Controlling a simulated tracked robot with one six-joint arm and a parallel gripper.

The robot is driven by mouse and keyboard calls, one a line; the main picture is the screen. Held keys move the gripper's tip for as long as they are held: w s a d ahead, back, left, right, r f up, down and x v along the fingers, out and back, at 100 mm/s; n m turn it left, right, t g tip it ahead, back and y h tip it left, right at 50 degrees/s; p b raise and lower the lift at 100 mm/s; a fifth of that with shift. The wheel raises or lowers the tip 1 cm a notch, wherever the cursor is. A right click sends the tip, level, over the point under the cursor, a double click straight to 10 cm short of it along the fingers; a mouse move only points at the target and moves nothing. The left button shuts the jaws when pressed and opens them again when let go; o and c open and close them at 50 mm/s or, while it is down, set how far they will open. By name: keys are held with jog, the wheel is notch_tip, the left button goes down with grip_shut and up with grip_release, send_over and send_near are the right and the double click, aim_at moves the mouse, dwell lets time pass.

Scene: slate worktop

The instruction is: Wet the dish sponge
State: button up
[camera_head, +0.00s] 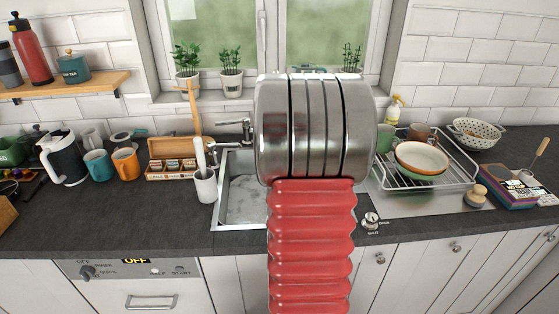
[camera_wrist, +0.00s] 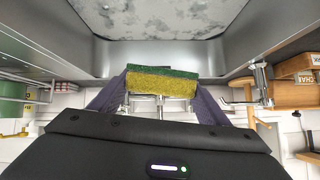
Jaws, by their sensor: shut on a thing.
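The dish sponge (camera_wrist: 162,88), yellow with a green layer, is held between the dark fingers of my gripper (camera_wrist: 160,92) in the wrist view. My gripper is shut on it. The sink (camera_head: 222,214) is a steel basin in the middle of the worktop, partly covered by my arm in the head view. In the wrist view the sink (camera_wrist: 90,58) fills the upper part, with the sponge in front of its wall. The tap (camera_head: 246,128) stands at the sink's back; it also shows at right in the wrist view (camera_wrist: 262,84). I see no running water. My arm hides gripper and sponge in the head view.
A white utensil holder (camera_head: 205,186) stands at the sink's left edge. A dish rack (camera_head: 455,180) with bowls and a yellow soap bottle (camera_head: 394,108) are on the right. A small knob (camera_head: 371,220) sits at the front edge. Mugs and a kettle (camera_head: 62,158) stand left.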

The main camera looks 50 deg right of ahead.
jog(key=f, duration=0.4)
jog(key=a+f, duration=0.1)
jog(key=f, duration=0.4)
jog(key=s+f, duration=0.1)
jog(key=f, duration=0.3)
jog(key=shift+a+f, duration=0.25)
jog(key=shift+f, duration=0.3)
jog(key=x, duration=0.4)
jog(key=f+x, duration=0.1)
jog(key=x, duration=0.1)
jog(key=shift+s+a, duration=0.25)
jog(key=shift+s, duration=0.2)
jog(key=shift+c, duration=0.5)
jog(key=shift+v, duration=1.25)
jog(key=shift+s+a+f, duration=0.1)
